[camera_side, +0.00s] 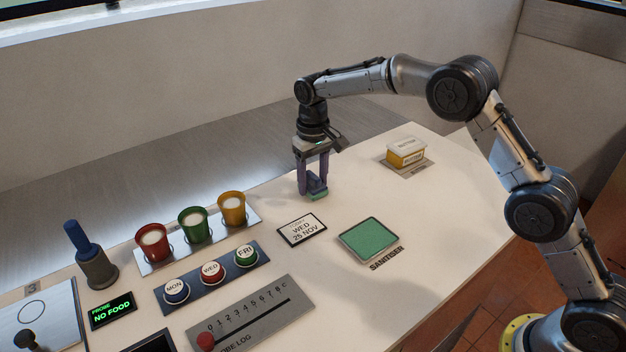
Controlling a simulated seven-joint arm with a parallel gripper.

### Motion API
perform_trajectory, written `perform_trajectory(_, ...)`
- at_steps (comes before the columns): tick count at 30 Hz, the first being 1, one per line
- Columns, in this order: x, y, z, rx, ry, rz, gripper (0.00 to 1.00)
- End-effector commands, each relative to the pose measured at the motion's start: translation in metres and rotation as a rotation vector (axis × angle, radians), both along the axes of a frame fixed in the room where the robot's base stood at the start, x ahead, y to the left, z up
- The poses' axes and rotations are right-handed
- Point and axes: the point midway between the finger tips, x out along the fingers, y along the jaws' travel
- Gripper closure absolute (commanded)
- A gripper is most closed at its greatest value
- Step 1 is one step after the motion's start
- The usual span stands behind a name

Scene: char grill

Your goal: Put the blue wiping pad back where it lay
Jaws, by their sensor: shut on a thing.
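My gripper (314,184) points straight down over the far middle of the white counter, behind the date card. Its purple fingers are shut on the blue wiping pad (317,184), a small blue block with a green underside. The fingers hide part of the pad. The pad is at or just above the counter; I cannot tell whether it touches. No mark for its resting place shows clearly under it.
The green sanitiser square (369,240) and the date card (302,230) lie in front. A butter tub (405,152) stands at the back right. Red (152,242), green (193,224) and yellow (232,209) cups stand left. The counter (445,210) is clear at right.

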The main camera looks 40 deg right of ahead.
Motion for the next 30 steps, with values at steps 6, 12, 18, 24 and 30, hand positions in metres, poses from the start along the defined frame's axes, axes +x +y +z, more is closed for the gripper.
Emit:
perform_trajectory(6, 0.000, 0.000, -0.001, 0.000, -0.002, 0.000, 0.93)
perform_trajectory(12, 0.000, 0.000, -0.004, 0.000, -0.002, 0.000, 0.36)
perform_trajectory(18, 0.000, 0.000, -0.004, 0.000, -0.002, 0.000, 0.11)
perform_trajectory(24, 0.000, 0.000, -0.003, 0.000, -0.002, 0.000, 0.11)
perform_trajectory(30, 0.001, 0.000, 0.011, 0.001, -0.006, 0.000, 0.11)
